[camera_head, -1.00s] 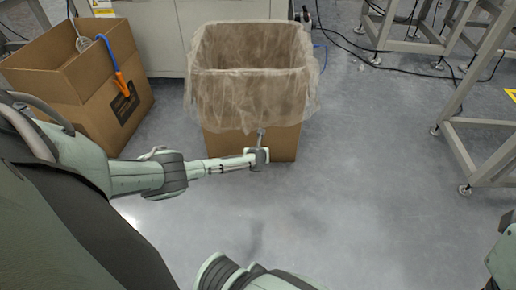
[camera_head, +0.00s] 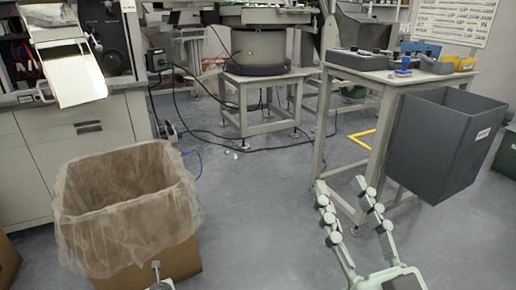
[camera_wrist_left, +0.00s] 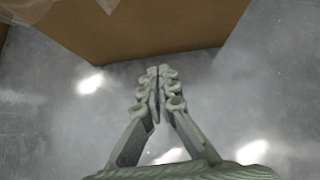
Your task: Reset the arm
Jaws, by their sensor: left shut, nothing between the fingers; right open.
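My right gripper (camera_head: 341,184) is in the lower right of the head view. Its two jointed fingers are spread and nothing is between them. My left gripper (camera_wrist_left: 157,72) shows in the left wrist view with its fingers together and empty, above the grey floor. A brown cardboard face (camera_wrist_left: 150,28) lies just past its fingertips; I cannot tell whether they touch it. In the head view only a small part of my left arm shows at the bottom edge, in front of the lined cardboard box (camera_head: 130,205).
A dark grey bin (camera_head: 430,150) is right of my right gripper, beside a table (camera_head: 400,78) with blue and yellow trays. A round machine stands on a low stand (camera_head: 262,82) at the back. Cables cross the floor. Open floor (camera_head: 250,220) lies between box and right gripper.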

